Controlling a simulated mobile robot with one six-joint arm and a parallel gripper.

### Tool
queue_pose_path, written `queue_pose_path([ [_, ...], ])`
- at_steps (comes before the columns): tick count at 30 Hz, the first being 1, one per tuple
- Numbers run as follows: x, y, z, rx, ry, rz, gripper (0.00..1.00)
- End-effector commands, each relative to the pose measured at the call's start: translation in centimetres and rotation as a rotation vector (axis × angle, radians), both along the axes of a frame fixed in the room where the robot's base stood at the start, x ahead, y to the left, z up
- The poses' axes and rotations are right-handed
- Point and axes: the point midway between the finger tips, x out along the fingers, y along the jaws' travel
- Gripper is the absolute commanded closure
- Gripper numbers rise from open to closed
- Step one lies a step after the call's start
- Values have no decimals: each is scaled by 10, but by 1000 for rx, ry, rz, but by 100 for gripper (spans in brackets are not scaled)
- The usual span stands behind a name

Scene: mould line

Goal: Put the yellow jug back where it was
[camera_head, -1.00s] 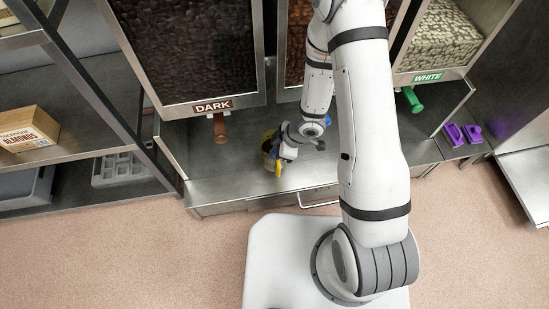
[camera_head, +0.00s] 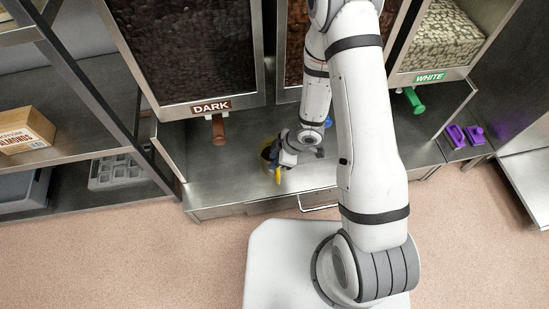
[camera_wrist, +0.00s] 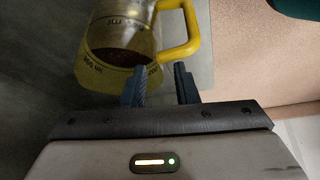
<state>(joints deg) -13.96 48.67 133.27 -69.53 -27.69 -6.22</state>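The yellow jug (camera_head: 266,153) stands on the grey metal bench below the hoppers. In the wrist view the jug (camera_wrist: 115,62) has clear walls with markings, a yellow rim and yellow handle, and dark brown contents. My gripper (camera_head: 281,161) is low over the bench, on the handle side of the jug. In the wrist view the fingers of my gripper (camera_wrist: 160,72) are apart, with a gap between them. The handle lies just beyond the fingertips, and no firm hold on it shows. My wrist partly covers the jug in the head view.
The dark hopper (camera_head: 190,50) with a brown tap (camera_head: 218,128) stands behind left; the white hopper (camera_head: 445,38) with a green tap (camera_head: 412,100) is at right. Purple items (camera_head: 466,135) lie far right. A shelf holds an almonds box (camera_head: 25,130) at left. The bench left of the jug is clear.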

Motion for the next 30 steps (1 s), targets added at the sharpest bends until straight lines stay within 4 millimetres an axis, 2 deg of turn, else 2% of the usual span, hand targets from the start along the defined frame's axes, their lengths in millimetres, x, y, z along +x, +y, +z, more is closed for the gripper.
queue_pose_path([
  [5,0,-6,17,0,-2,-1,73],
  [12,-1,-29,64,1,-2,-2,73],
  [18,-2,-45,94,0,0,-1,73],
  [22,-2,-51,104,0,0,1,73],
  [30,2,-57,111,-14,-12,-16,73],
])
